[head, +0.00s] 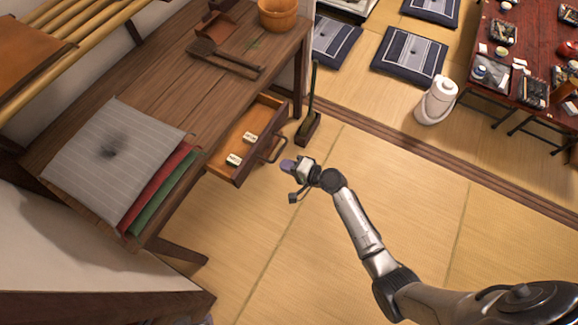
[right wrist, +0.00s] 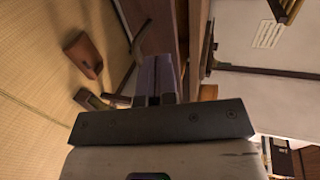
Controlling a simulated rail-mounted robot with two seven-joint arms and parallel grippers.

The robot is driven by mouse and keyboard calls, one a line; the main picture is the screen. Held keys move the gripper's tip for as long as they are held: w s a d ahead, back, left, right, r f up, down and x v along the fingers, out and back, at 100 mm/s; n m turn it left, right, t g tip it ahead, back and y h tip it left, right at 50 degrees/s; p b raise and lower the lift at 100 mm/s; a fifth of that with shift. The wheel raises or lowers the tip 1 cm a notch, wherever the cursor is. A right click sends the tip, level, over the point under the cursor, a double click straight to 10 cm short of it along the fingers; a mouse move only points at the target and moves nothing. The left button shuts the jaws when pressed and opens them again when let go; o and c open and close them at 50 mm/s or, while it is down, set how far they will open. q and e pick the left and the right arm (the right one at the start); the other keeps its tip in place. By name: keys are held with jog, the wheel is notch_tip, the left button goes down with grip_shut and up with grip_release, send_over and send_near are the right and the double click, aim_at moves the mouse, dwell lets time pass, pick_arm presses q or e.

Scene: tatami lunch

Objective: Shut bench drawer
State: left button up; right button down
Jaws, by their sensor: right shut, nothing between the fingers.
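The bench drawer (head: 238,143) is pulled out from the wooden bench (head: 165,75) and stands open. Two small pale blocks lie inside it. Its dark handle (head: 272,150) sticks out at the front, toward my right arm. My right gripper (head: 287,165) is shut and empty, just to the right of the drawer front and handle. I cannot tell whether it touches the handle. In the right wrist view the shut fingers (right wrist: 154,80) point at dark wood. My left gripper is not in view.
A dark upright stand (head: 309,125) is on the floor behind the drawer. A white pot (head: 437,100) stands farther right. The tatami floor around my right arm is clear.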

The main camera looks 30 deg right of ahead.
aim_at(254, 154)
jog(key=b+x, duration=0.1)
jog(key=x, duration=0.3)
jog(key=b+x, duration=0.1)
jog(key=x, duration=0.3)
jog(key=shift+w+a+r, duration=0.1)
jog(key=shift+w+a, duration=0.15)
jog(key=shift+a, duration=0.05)
jog(key=shift+w+a, duration=0.5)
jog(key=shift+w, duration=0.05)
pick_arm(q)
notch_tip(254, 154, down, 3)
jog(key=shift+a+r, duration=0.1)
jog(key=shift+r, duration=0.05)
pick_arm(e)
jog(key=shift+w, duration=0.1)
